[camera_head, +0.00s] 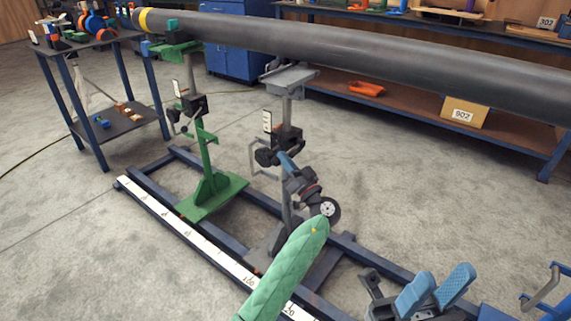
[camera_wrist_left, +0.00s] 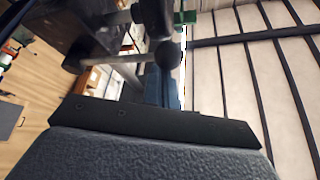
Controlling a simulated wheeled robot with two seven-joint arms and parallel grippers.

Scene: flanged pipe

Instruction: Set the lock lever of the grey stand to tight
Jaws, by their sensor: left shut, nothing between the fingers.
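The grey stand (camera_head: 287,105) stands upright under the long pipe (camera_head: 350,55), its flat head just beneath it. Partway up its post is a dark clamp block (camera_head: 289,137) with a black knob (camera_head: 265,157) at its left side. In the left wrist view a round black knob (camera_wrist_left: 168,53) shows close in front of the fingers. I cannot tell which part is the lock lever or how it is set. My left gripper (camera_head: 284,158) is shut and empty, its blue fingertips beside the clamp; touching is unclear. My right gripper (camera_head: 440,284) is open and empty at lower right.
A green stand (camera_head: 205,165) holds the pipe's left end. Both stands are on a blue floor frame (camera_head: 170,200) with a white scale strip (camera_head: 205,245). A side table (camera_head: 100,40) is at left, a long bench (camera_head: 410,110) behind.

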